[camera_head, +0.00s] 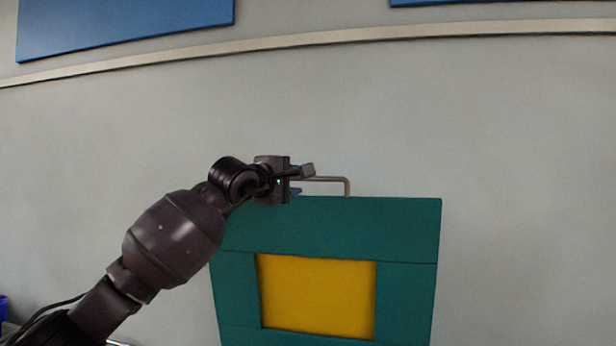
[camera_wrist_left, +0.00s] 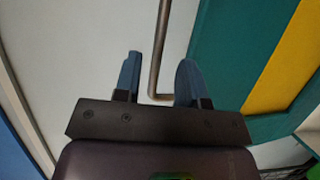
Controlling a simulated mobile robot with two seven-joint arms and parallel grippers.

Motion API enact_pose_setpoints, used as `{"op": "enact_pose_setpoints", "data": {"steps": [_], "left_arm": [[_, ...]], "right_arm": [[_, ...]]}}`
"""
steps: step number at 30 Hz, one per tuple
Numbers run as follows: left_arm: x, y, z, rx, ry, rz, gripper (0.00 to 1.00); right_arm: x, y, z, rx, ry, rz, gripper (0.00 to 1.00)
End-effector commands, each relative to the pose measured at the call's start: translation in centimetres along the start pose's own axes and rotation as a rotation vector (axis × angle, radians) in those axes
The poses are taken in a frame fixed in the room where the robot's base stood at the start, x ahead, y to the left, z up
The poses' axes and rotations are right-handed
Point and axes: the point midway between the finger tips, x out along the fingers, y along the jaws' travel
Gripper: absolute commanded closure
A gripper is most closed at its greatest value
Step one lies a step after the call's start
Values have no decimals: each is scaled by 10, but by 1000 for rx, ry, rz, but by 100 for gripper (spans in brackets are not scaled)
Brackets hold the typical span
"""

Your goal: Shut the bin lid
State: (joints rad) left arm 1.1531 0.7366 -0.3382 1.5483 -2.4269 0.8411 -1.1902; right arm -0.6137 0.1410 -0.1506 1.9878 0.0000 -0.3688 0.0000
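The bin lid (camera_head: 340,228) is a green panel with a yellow middle, standing raised in front of the wall. It also shows at the right of the left wrist view (camera_wrist_left: 232,50). A thin metal handle (camera_head: 330,179) sticks up from its top edge. My left gripper (camera_head: 297,181) is at the left part of this handle. In the left wrist view the handle bar (camera_wrist_left: 158,55) runs between the two blue fingers (camera_wrist_left: 158,82), with a gap on each side, so the gripper is open around it. The bin's body is not clearly visible. My right gripper is out of view.
A grey wall (camera_head: 500,120) fills the background, with a pale rail (camera_head: 420,33) and blue panels (camera_head: 120,22) high up. A blue object (camera_head: 3,307) shows at the lower left edge. The space right of the lid looks clear.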

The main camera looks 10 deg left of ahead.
Motion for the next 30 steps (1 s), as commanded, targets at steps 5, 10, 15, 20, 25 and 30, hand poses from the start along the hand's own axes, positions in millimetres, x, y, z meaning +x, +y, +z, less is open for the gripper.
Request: {"op": "enact_pose_setpoints", "data": {"steps": [5, 10, 15, 20, 25, 30], "left_arm": [[27, 2, 0, -2, 0, -1, 62], [46, 1, 0, -1, 0, -1, 62], [56, 1, 0, 1, 0, 0, 62], [59, 0, 0, 1, 0, -1, 62], [58, 0, 0, 1, 0, 0, 62], [58, 0, 0, 1, 0, 0, 84]], "right_arm": [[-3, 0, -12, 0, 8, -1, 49], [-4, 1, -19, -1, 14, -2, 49], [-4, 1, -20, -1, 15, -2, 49], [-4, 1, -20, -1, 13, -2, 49], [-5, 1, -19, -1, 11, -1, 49], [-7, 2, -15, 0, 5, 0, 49]]}}
